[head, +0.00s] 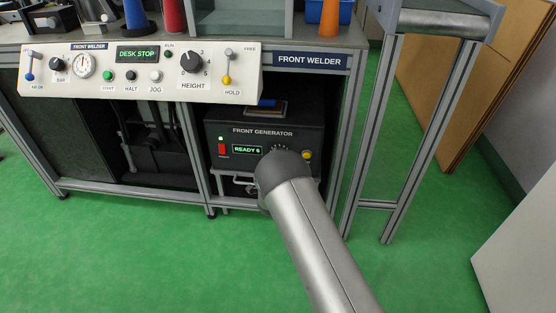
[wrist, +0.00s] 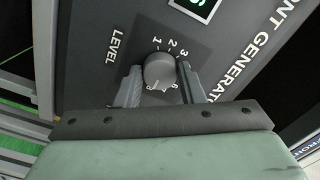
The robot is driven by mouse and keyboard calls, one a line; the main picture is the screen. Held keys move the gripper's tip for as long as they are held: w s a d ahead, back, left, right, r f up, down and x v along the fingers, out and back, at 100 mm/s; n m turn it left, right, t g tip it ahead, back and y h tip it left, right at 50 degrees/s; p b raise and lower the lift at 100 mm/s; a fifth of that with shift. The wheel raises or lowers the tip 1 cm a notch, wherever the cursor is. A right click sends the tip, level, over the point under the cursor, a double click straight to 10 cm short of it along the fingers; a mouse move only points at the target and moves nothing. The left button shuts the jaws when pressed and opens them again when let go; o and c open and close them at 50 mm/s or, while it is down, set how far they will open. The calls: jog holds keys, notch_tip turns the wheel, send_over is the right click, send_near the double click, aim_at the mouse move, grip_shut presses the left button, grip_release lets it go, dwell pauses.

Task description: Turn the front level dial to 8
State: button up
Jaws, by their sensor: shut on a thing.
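The front generator (head: 225,128) is a dark box under the bench in the head view. Its green display (head: 247,150) appears to read READY 6. In the wrist view the level dial (wrist: 160,70) is a grey round knob beside the word LEVEL, with 1, 2 and 3 visible on its scale. Other numbers are partly covered or too small to read surely, and I cannot tell the pointer's setting. My gripper (wrist: 161,80) is shut on the dial, one finger on each side. In the head view my arm hides the dial and the fingers.
A red switch (head: 222,149) and a yellow knob (head: 307,155) flank the generator's front. Above is the white front welder panel (head: 140,88) with a height dial (head: 191,62) and levers. A metal frame leg (head: 370,130) stands at right. The green floor (head: 160,250) is open.

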jog(key=o, duration=1)
jog(key=s+p, duration=0.4)
jog(key=s, duration=1.3)
jog(key=shift+s+a, duration=0.2)
jog(key=shift+a, duration=0.15)
jog(key=d+r+n+g+y+p, duration=0.1)
jog(key=d+r+n+g+p, duration=0.2)
jog(key=r+p, duration=0.7)
jog(key=d+r+n+g+y+p, duration=0.1)
jog(key=d+r+n+g+p, duration=0.25)
jog(key=r, duration=1.15)
jog(key=s+d+r+n+g+p, duration=0.2)
jog(key=s+d+r+p, duration=0.3)
jog(key=s+r, duration=0.3)
jog(key=s+d+r+n+g+p, duration=0.2)
jog(key=s+d+r+g+p, duration=0.2)
jog(key=s+r, duration=0.5)
jog(key=s+d+r+n+g+h+p, duration=0.1)
jog(key=s+d+r+g+p, duration=0.4)
jog(key=s, duration=0.9)
notch_tip(320, 180, up, 4)
jog(key=n+p, duration=0.1)
jog(key=p, duration=0.2)
jog(key=shift+s+d+r, duration=0.15)
jog(key=shift+s+d, duration=0.2)
